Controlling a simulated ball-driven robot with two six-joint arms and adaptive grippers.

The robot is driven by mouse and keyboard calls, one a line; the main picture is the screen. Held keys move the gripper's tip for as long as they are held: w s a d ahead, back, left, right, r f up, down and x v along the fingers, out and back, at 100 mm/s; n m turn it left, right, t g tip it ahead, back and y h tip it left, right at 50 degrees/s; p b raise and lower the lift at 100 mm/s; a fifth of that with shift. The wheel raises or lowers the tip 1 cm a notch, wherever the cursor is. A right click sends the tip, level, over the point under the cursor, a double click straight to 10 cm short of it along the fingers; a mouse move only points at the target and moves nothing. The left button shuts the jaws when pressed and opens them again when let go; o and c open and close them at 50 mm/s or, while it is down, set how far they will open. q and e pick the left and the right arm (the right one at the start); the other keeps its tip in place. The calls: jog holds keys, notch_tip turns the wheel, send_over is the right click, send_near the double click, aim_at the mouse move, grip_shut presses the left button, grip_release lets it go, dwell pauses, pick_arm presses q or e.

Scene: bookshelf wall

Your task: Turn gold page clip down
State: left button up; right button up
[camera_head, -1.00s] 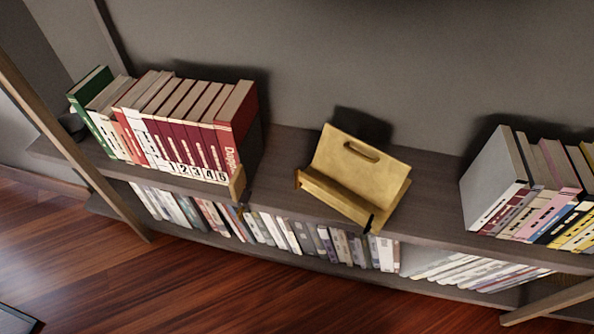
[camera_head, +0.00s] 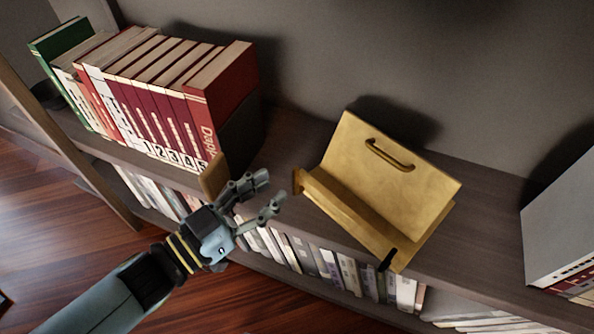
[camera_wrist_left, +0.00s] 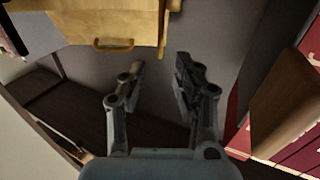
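A gold-coloured book stand (camera_head: 400,195) sits on the shelf in the head view, its back panel leaning back with a bar handle (camera_head: 390,157). A small brownish-gold clip (camera_head: 298,181) stands up at the left end of its front ledge. A black clip (camera_head: 388,260) is at the ledge's right end. My left gripper (camera_head: 268,192) is open and empty, just left of the gold clip and apart from it. In the left wrist view the stand (camera_wrist_left: 105,22) appears upside down beyond the open fingers (camera_wrist_left: 160,66). My right gripper is not in view.
Red books (camera_head: 215,95) stand to the left, with a wooden bookend (camera_head: 213,176) close behind my left gripper. A grey book (camera_head: 565,220) stands at the right. More books (camera_head: 330,265) fill the lower shelf. Bare shelf (camera_head: 480,245) lies right of the stand.

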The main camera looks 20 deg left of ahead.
aim_at(293, 174)
pick_arm(q)
jog(key=b+x, duration=0.1)
jog(key=x, duration=0.6)
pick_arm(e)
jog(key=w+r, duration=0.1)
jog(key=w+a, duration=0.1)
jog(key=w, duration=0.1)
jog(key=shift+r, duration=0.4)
pick_arm(q)
jog(key=shift+c, duration=0.2)
grip_shut()
